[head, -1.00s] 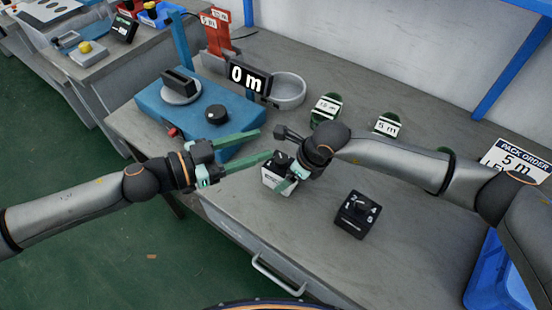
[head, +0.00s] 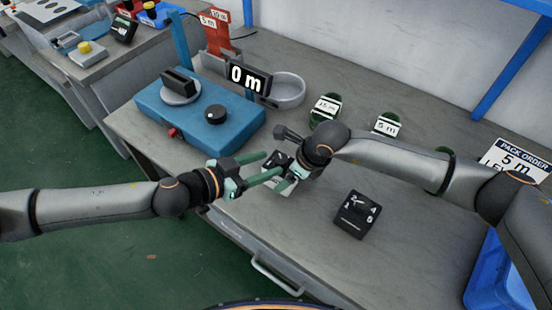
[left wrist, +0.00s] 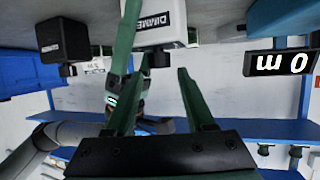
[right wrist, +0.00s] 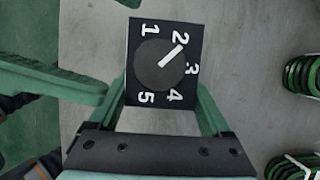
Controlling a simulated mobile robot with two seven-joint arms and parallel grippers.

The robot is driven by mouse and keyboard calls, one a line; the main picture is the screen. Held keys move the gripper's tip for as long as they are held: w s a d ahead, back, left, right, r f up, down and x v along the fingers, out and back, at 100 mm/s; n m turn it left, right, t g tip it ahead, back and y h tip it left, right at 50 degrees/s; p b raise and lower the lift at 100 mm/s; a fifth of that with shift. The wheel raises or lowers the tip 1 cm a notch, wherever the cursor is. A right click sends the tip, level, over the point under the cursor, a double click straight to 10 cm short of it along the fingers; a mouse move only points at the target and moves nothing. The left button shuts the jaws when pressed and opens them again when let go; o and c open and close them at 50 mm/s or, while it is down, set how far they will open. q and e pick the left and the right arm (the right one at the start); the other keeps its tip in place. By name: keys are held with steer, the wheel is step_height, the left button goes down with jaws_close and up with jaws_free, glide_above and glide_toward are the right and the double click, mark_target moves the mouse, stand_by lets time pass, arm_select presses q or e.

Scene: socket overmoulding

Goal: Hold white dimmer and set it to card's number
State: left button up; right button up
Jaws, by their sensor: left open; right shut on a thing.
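The white dimmer (head: 281,188) is held above the bench in my right gripper (head: 288,173), partly hidden by fingers. In the right wrist view its black dial face (right wrist: 135,60) shows 1 to 5, with the white pointer (right wrist: 171,55) near the 2, slightly towards the 3. My left gripper (head: 274,162) is open beside the dimmer. In the left wrist view the dimmer's lettered side (left wrist: 165,22) is at the top and its knob (left wrist: 158,59) lies between the left fingertips. The pack order card (head: 517,160) reads 5 m; its lower line is partly hidden by my right arm.
A black numbered dimmer (head: 355,214) stands on the bench at front right. A blue machine (head: 228,138) with a 0 m display (head: 248,77) stands behind left. Green coils (head: 386,125) and a grey round dish (head: 287,90) lie further back. A blue bin (head: 490,280) is at right.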

mark_target(279, 160)
arm_select(q)
steer(key=shift+x, duration=1.9)
steer(key=shift+c, duration=0.2)
jaws_close()
